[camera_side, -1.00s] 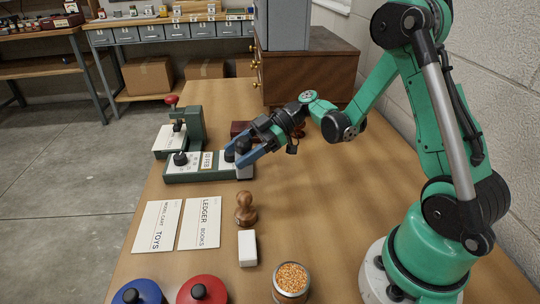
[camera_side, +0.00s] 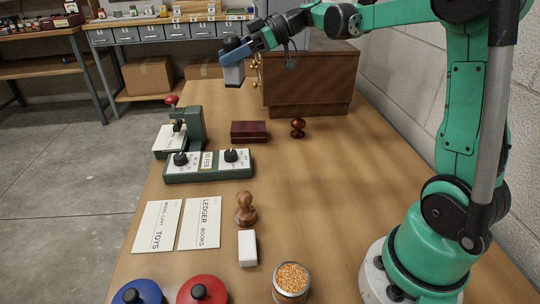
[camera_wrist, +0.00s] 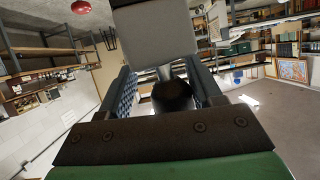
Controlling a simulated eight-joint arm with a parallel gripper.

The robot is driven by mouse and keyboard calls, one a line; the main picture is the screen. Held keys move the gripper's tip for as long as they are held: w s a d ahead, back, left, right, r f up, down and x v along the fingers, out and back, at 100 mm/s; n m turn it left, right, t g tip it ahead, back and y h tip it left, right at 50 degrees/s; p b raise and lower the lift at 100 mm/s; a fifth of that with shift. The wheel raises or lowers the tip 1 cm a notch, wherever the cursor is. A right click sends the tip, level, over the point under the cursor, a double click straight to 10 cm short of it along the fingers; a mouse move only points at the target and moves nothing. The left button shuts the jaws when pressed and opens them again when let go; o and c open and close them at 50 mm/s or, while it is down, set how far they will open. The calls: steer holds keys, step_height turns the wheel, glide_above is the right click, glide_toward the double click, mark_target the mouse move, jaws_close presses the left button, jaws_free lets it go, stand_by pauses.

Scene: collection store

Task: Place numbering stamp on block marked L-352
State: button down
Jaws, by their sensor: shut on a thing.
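My gripper (camera_side: 232,50) is high in the air at the upper middle of the side view. It is shut on a light grey block-like thing with a dark knob, which I take to be the numbering stamp (camera_side: 234,76). In the wrist view its grey body (camera_wrist: 155,40) shows beyond the jaws, with the black knob (camera_wrist: 172,95) between the fingers. It hangs clear of the table (camera_side: 350,175). I cannot read L-352 on anything. A green base (camera_side: 210,174) with two black-knobbed white plates and a small label between them stands below; the label is too small to read surely.
A red-knobbed press (camera_side: 194,128) and dark red box (camera_side: 248,131) stand behind the base. A dark stamp (camera_side: 298,128) is near the wooden cabinet (camera_side: 315,85). In front are cards (camera_side: 200,224), a wooden stamp (camera_side: 246,210), a white block (camera_side: 247,248) and a jar (camera_side: 292,282).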

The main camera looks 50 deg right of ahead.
steer(key=w+d+r+m+t+h, duration=0.35)
steer(key=w+d+m+h, duration=0.2)
steer(key=w+d, duration=0.4)
steer(key=m, duration=0.1)
glide_above(248, 125)
steer(key=shift+t, duration=0.35)
steer(key=shift+d+f, duration=0.1)
steer(key=shift+f, duration=10.2)
steer(key=shift+f, duration=0.15)
steer(key=shift+c, duration=0.8)
jaws_free()
